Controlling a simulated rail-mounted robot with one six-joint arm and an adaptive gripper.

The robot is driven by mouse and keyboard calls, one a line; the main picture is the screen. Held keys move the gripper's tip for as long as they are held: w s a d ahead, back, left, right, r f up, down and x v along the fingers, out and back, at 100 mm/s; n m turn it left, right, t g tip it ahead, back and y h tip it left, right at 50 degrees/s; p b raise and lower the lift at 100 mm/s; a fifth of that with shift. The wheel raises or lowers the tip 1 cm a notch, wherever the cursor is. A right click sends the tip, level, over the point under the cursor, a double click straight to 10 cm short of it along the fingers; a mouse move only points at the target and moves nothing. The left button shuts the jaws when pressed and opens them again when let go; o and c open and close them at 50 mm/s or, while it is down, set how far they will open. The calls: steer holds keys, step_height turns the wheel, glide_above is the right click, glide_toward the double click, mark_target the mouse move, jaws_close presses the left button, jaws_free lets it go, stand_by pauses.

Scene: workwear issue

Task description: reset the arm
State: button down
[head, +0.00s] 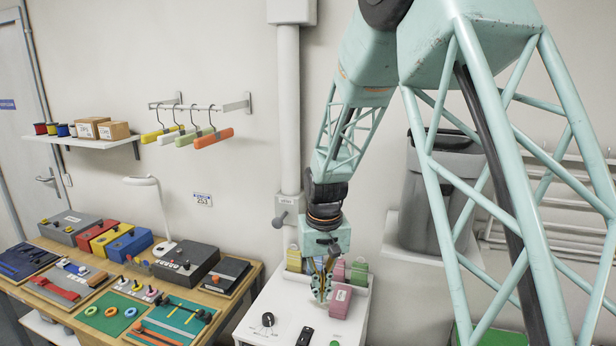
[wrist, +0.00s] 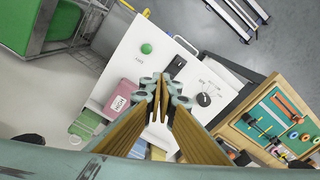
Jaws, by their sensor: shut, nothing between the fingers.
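My gripper (head: 322,290) hangs from my mint-green lattice arm, fingers pointing down, over the back part of a white cabinet top (head: 285,300). In the wrist view my gripper (wrist: 160,88) has its fingertips together with nothing between them. A pink block with a white label (head: 341,300) stands just right of the fingers; it also shows in the wrist view (wrist: 122,96). Green and yellow blocks stand behind and beside it, partly hidden by the gripper. I cannot tell whether the fingers touch any block.
The cabinet top carries a black dial (head: 267,319), a dark switch (head: 305,336) and a green button (wrist: 146,48). A wooden table (head: 228,297) with boxes and tool trays is at left. A hanger rail (head: 196,107) and shelf (head: 85,139) are on the wall. A grey bin (head: 440,190) is at right.

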steer(key=s+d+r+m+t+b, duration=0.1)
steer(key=s+d+r+b, duration=0.2)
steer(key=s+d+r, duration=0.5)
steer(key=s+d+r+t+b, duration=0.1)
steer(key=s+d+r+b, duration=0.15)
steer(key=s+r, duration=0.8)
steer(key=s+d+b, duration=0.2)
steer(key=s+d, duration=0.1)
steer(key=s, duration=0.9)
steer(key=s+d+m+t+b, duration=0.1)
steer(key=s+d+b, duration=0.2)
steer(key=s, duration=1)
steer(key=shift+s+d+f, duration=0.25)
steer(key=shift+d+f, duration=0.2)
steer(key=c, duration=3.4)
jaws_free()
